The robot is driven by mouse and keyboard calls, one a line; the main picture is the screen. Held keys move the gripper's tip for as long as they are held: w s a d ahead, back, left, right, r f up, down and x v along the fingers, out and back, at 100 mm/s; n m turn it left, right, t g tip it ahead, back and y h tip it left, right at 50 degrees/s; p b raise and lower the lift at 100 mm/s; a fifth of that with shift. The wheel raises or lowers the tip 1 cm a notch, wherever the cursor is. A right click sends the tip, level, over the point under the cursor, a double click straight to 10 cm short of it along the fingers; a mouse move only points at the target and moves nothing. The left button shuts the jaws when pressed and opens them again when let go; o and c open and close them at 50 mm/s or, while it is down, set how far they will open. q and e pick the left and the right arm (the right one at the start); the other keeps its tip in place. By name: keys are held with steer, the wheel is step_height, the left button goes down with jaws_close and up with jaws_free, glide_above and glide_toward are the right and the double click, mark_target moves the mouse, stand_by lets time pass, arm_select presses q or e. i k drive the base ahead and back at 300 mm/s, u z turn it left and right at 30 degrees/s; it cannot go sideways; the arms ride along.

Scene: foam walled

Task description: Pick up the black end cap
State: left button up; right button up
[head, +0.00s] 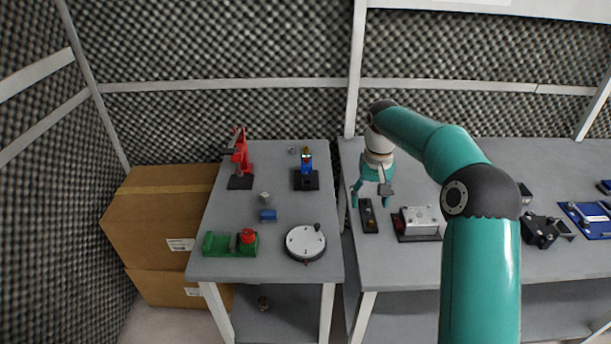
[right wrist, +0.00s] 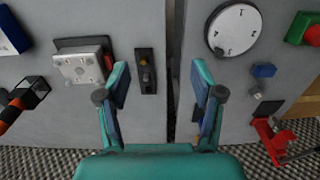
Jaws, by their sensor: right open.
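My right gripper (head: 371,201) is open, pointing down near the left edge of the right table. In the right wrist view its two teal fingers (right wrist: 160,78) are spread wide with nothing between their tips. A narrow black plate (head: 369,221) with a small brass-coloured part lies below it; it also shows in the right wrist view (right wrist: 147,83), near the left finger. I cannot make out for sure which thing is the black end cap. A small dark round thing (head: 263,303) lies on the lower shelf of the left table, too small to identify. My left gripper is not in view.
A silver block on a dark base (head: 418,222) stands right of the plate. The left table holds a round dial (head: 305,242), a green fixture (head: 222,244), a blue block (head: 268,215) and a red clamp (head: 240,157). A narrow gap separates the tables.

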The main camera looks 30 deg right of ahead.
mark_target(306, 183)
steer(key=i, duration=1.05)
steer(key=u, duration=0.05)
